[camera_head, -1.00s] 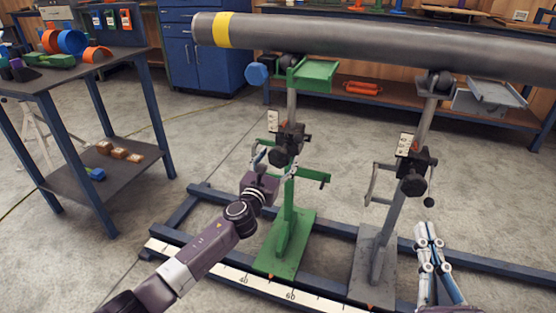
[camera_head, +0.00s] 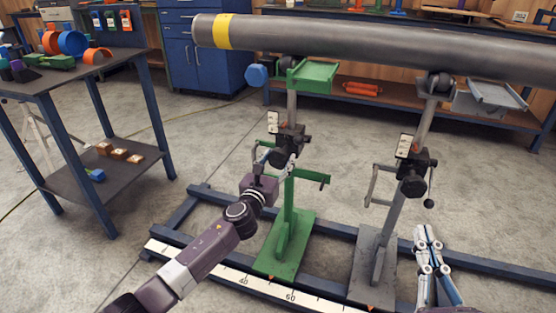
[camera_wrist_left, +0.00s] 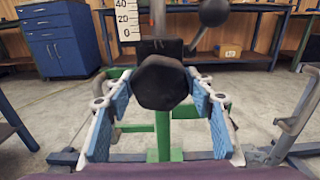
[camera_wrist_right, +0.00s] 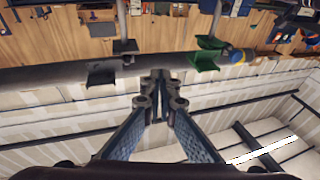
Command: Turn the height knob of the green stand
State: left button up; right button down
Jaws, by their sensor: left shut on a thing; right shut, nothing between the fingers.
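The green stand (camera_head: 289,225) stands upright on the floor rail, its green cradle (camera_head: 310,76) under the pipe (camera_head: 350,42). Its black height knob (camera_head: 281,158) is on the clamp block partway up the post. In the left wrist view the knob (camera_wrist_left: 160,82) is a black hexagon facing me. My left gripper (camera_head: 275,160) is shut on this knob, one blue-padded finger on each side of it in the left wrist view. My right gripper (camera_head: 427,232) is shut and empty, low in front of the grey stand.
The grey stand (camera_head: 383,230), with its own black knob (camera_head: 413,185), is right of the green one. A blue-legged table (camera_head: 75,80) with coloured parts is at the left. A blue cabinet (camera_head: 205,60) and a bench are behind. Open floor lies between.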

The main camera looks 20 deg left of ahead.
pick_arm(q)
jog(key=n, duration=0.4)
jog(key=n+p, duration=0.1)
jog(key=n, duration=0.4)
jog(key=shift+a+n, duration=0.1)
jog(key=shift+n, duration=0.2)
jog(key=n, duration=0.4)
jog(key=shift+f+n+p, duration=0.1)
jog(key=shift+n+p, duration=0.2)
jog(key=n+p, duration=0.1)
jog(key=n, duration=0.4)
jog(key=shift+f+n, duration=0.1)
jog(key=shift+n, duration=0.3)
jog(key=shift+n+p, duration=0.3)
jog(key=shift+n, duration=0.1)
pick_arm(e)
jog(key=s+d+f+g+h, duration=0.1)
jog(key=f+g, duration=0.3)
jog(key=f, duration=0.4)
jog(key=s+d+f+g+h, duration=0.1)
jog(key=s+d+f+g, duration=0.1)
jog(key=f, duration=0.6)
jog(key=shift+s+d+f+g+h, duration=0.3)
jog(key=shift+s+g, duration=0.4)
jog(key=shift+g, duration=0.6)
jog(key=shift+a, duration=0.1)
pick_arm(q)
jog(key=o, duration=1.2)
jog(key=shift+c, duration=0.2)
jog(key=shift+s, duration=0.15)
